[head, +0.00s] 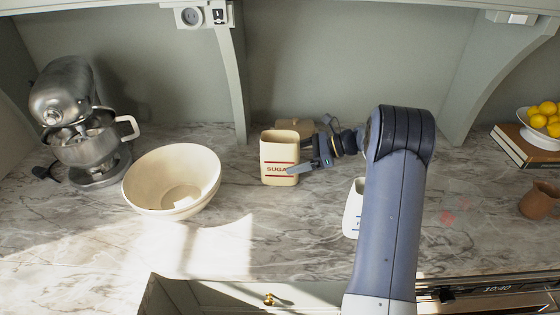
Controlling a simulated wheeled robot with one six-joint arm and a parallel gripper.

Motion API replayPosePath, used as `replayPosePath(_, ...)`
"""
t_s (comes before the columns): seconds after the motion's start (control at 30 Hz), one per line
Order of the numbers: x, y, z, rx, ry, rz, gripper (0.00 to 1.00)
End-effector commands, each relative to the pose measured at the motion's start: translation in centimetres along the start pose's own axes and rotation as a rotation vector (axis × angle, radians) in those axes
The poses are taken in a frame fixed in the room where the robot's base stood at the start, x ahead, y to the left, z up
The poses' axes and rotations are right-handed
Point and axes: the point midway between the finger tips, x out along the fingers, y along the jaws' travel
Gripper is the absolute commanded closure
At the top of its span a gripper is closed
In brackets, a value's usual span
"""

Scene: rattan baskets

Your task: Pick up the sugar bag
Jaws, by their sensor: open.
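The sugar bag (276,150) shows as a cream, open-topped container with "SUGA…" in red on its front. It stands upright on the marble counter, right of a large bowl. My gripper (295,156) is open at its right side, reaching in from the right. The lower finger overlaps the front right part of the sugar bag in this view and hides the end of the word. The upper finger is near its right edge. I cannot tell whether either finger touches it.
A cream bowl (142,188) and a stand mixer (62,95) are at left. A beige object (300,125) is close behind the sugar bag. A white container (352,210) is partly hidden by my arm. A lemon bowl (540,139) on books is far right.

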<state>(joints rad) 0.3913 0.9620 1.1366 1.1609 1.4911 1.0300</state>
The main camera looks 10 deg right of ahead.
Motion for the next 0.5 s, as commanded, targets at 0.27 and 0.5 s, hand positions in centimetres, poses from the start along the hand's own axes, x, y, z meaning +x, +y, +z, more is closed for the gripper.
replayPosePath(0.27,3.7,-0.1,0.0,0.002,-0.001,0.003,0.15)
replayPosePath(0.5,3.7,-0.1,-0.1,0.001,-0.001,0.0,0.18)
